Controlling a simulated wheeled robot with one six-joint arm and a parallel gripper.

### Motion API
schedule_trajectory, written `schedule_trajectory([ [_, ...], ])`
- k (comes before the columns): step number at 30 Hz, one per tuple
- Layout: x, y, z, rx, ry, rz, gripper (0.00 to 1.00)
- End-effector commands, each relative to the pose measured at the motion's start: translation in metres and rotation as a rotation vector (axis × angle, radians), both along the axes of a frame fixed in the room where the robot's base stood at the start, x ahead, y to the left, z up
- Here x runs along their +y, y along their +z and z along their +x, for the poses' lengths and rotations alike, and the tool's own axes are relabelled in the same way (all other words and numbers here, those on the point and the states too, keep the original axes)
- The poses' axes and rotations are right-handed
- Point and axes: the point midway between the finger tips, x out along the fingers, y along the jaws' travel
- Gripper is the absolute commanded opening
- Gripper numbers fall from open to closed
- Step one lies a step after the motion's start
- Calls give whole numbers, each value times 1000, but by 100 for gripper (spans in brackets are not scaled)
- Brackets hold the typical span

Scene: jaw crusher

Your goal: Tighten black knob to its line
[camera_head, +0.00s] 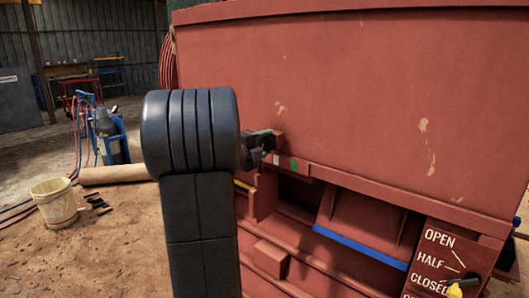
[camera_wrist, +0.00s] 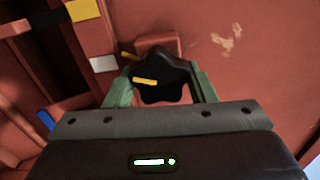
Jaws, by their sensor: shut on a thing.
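The black knob (camera_wrist: 172,68) is a lobed grip in the middle of the wrist view, in front of a red block (camera_wrist: 158,44) on the red machine wall. A yellow mark (camera_wrist: 145,81) on the knob's face points left. A short yellow line (camera_wrist: 130,57) shows behind the knob's upper-left edge, above and apart from that mark. My gripper (camera_wrist: 162,88) has its green fingers on the left and right of the knob and is shut on it. In the head view my gripper (camera_head: 260,146) is at the red block (camera_head: 278,142), partly hidden by my arm; knob details are unclear there.
White (camera_wrist: 103,64) and yellow (camera_wrist: 83,10) patches lie left of the knob in the wrist view. A blue-edged flap (camera_head: 360,245) and an OPEN/HALF/CLOSED plate (camera_head: 450,255) with a yellow-tipped lever are lower right. A bucket (camera_head: 54,202) stands on the floor at left.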

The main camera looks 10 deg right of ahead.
Motion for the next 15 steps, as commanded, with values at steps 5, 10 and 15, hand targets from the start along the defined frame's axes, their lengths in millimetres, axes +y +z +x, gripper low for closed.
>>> schedule_trajectory([
  [5, 0, -3, 0, -64, -1, 51, 27],
  [10, 0, -3, 0, -98, -1, 79, 27],
  [15, 0, -3, 0, -112, -1, 91, 27],
])
